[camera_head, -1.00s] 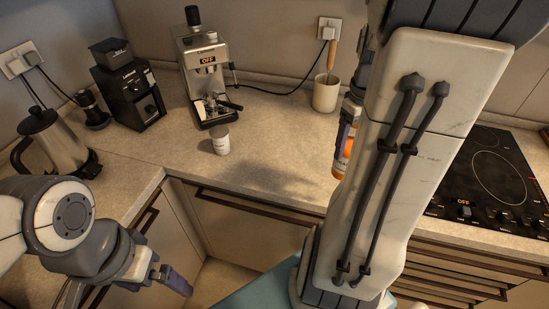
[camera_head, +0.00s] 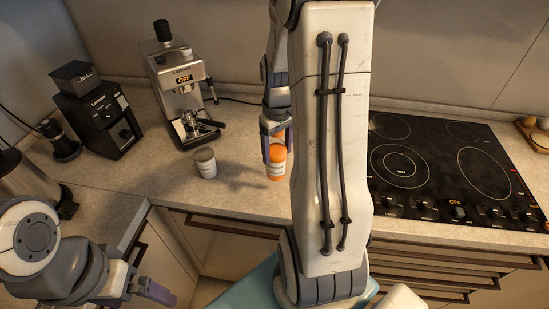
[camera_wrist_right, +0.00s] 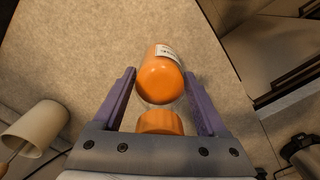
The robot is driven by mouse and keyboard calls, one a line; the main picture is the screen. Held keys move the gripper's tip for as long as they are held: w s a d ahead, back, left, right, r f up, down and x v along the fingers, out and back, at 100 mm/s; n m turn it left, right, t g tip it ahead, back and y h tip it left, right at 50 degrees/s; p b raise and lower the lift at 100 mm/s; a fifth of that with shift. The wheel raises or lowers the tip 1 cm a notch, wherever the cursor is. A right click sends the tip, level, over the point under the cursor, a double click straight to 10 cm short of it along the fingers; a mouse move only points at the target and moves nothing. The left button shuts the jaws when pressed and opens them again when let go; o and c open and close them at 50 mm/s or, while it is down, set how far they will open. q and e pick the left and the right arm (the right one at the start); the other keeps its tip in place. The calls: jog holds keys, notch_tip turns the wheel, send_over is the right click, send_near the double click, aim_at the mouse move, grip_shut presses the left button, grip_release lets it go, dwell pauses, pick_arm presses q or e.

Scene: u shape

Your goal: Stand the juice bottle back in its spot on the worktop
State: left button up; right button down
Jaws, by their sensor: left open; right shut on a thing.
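The juice bottle (camera_head: 276,162) is orange with a white label and an orange cap. In the head view it looks upright over the worktop (camera_head: 235,185), right of the small grey cup; I cannot tell whether its base touches. My right gripper (camera_head: 275,150) is shut on the bottle from above. In the right wrist view the bottle (camera_wrist_right: 160,78) lies between the two purple fingers of that gripper (camera_wrist_right: 160,95). My left gripper (camera_head: 158,292) is open and empty at the lower left, in front of the counter. My right arm hides part of the worktop.
The grey cup (camera_head: 205,163) stands close left of the bottle. Behind it are an espresso machine (camera_head: 178,85) and a black grinder (camera_head: 98,115). A black hob (camera_head: 440,165) lies to the right. A pale crock (camera_wrist_right: 38,128) shows in the right wrist view.

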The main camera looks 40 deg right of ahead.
aim_at(275, 158)
jog(key=shift+w+a+f, duration=0.2)
jog(key=shift+w+f, duration=0.15)
jog(key=shift+w, duration=0.05)
notch_tip(275, 158, down, 3)
jog(key=shift+s+f+p, duration=0.1)
jog(key=shift+f+p, duration=0.05)
jog(key=shift+p, duration=0.25)
jog(key=shift+f, duration=0.25)
jog(key=shift+f, duration=0.15)
grip_release()
jog(key=shift+r, duration=0.55)
notch_tip(275, 158, up, 11)
jog(key=shift+r+b, duration=0.1)
jog(key=shift+b, duration=0.6)
